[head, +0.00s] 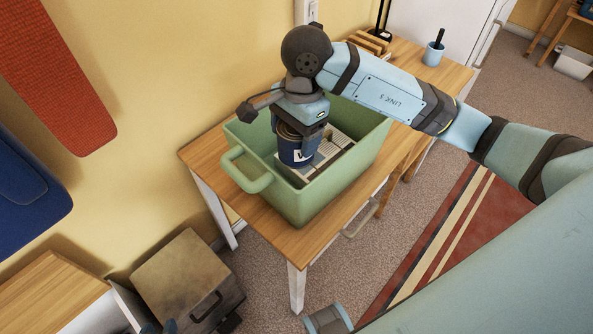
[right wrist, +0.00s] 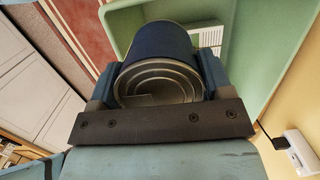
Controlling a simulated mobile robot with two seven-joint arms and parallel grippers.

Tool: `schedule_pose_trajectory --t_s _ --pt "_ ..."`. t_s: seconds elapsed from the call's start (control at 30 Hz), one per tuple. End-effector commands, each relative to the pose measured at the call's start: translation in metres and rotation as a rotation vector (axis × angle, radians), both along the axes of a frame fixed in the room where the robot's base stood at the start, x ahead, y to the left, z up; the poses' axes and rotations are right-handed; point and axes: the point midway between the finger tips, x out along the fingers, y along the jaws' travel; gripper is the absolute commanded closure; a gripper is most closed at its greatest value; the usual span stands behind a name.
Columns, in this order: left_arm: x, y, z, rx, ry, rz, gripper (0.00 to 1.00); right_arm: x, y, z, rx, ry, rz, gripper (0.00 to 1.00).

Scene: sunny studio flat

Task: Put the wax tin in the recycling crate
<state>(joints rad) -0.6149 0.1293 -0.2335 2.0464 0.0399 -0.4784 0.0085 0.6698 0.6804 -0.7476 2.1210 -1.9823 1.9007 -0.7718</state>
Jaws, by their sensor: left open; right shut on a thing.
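The wax tin (head: 297,153) is a dark blue cylinder with a white mark. My right gripper (head: 298,128) is shut on it from above and holds it upright within the outline of the green recycling crate (head: 252,187). I cannot tell whether the tin touches what lies inside. In the right wrist view the tin (right wrist: 158,80) shows its ringed metal end between the fingers, with the crate wall (right wrist: 262,72) beyond.
The crate stands on a wooden table (head: 205,155) against the yellow wall. Flat papers or cardboard (head: 338,140) lie in it. A cup (head: 434,52) and a wooden rack (head: 368,42) stand farther back. A brown box (head: 188,278) is at the lower left.

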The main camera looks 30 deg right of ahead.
Motion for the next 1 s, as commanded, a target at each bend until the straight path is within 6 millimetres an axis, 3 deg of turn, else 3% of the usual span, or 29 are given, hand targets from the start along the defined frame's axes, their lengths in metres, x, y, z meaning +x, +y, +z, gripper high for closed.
schedule_pose_trajectory --t_s 0.2,0.33,0.63,0.83,1.0 --pt "0.003 -0.003 0.001 -0.007 -0.004 0.002 0.57 -0.001 0.0 -0.057 0.001 0.005 -0.002 0.67" --pt "0.006 -0.005 0.003 -0.014 -0.009 0.007 0.57 0.0 0.0 -0.081 0.001 0.002 -0.003 0.67" --pt "0.007 -0.005 0.004 -0.018 -0.011 0.012 0.57 0.0 0.0 -0.104 0.001 0.0 -0.001 0.67" --pt "0.007 -0.003 0.003 -0.012 -0.012 0.01 0.57 0.0 0.0 -0.133 0.001 0.002 -0.002 0.67" --pt "0.007 -0.001 0.003 -0.006 -0.011 0.006 0.57 0.001 0.0 -0.136 0.001 -0.003 -0.001 0.67"
